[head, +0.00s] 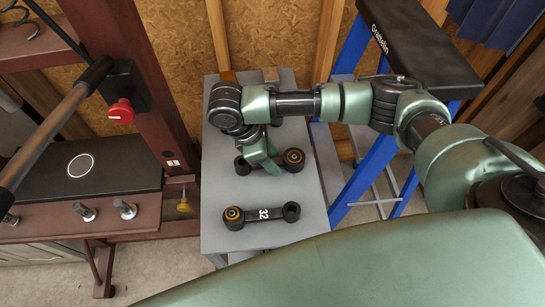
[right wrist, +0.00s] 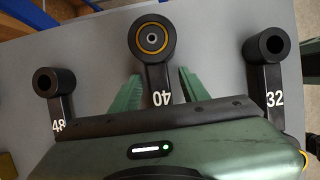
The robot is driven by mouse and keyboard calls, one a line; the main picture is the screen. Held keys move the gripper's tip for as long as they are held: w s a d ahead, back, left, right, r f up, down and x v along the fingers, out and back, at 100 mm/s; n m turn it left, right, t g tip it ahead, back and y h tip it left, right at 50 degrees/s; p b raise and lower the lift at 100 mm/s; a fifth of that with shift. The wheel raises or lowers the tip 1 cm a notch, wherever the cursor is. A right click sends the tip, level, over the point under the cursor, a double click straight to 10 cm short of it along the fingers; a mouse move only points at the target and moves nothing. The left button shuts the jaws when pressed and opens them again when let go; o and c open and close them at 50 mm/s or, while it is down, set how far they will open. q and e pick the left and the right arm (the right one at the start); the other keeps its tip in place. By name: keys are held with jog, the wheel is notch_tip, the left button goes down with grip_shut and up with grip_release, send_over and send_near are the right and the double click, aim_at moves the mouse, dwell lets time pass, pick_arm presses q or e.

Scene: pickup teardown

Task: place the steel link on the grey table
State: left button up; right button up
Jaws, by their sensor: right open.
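Three dark links lie on the grey table (head: 221,180); none is plainly marked as the steel one. The link marked 40 (right wrist: 152,38) has a yellow ring at its end and shows partly under my arm in the head view (head: 293,158). My right gripper (right wrist: 157,90) is open, with a finger on each side of the link marked 40; contact cannot be told. It also shows from above in the head view (head: 268,166). The link marked 32 (head: 248,215) lies nearer the table's front. My left gripper is not in view.
In the right wrist view, the link marked 48 (right wrist: 47,82) lies to the left and the link marked 32 to the right, close to my fingers. The table's front corners are bare.

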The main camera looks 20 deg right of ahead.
jog(key=v, duration=1.2)
